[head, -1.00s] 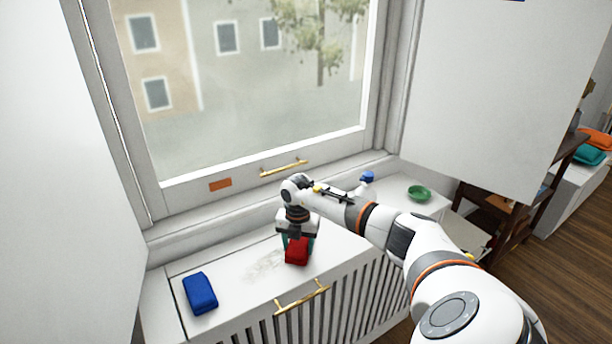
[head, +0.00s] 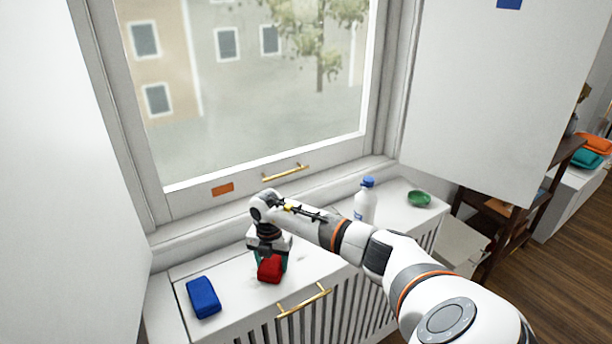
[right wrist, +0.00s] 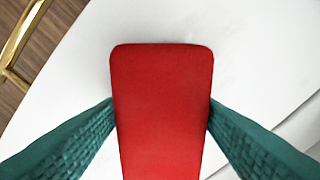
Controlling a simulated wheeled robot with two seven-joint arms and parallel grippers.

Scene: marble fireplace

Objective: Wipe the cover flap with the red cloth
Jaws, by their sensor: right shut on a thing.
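The red cloth (head: 270,270) is a folded pad on the white cover flap (head: 235,304), the top of the slatted cover below the window. My right gripper (head: 271,257) points down with its teal fingers shut on the cloth. In the right wrist view the cloth (right wrist: 160,95) sits between both fingers, flat over the white surface. A grey smudge seen earlier on the flap is now mostly hidden by the gripper and cloth; a few faint specks show to their right. My left gripper is not in view.
A folded blue cloth (head: 203,297) lies left of the gripper. A white bottle with a blue cap (head: 365,202) and a green bowl (head: 419,198) stand to the right, behind my arm. A brass handle (head: 303,300) sits at the flap's front edge.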

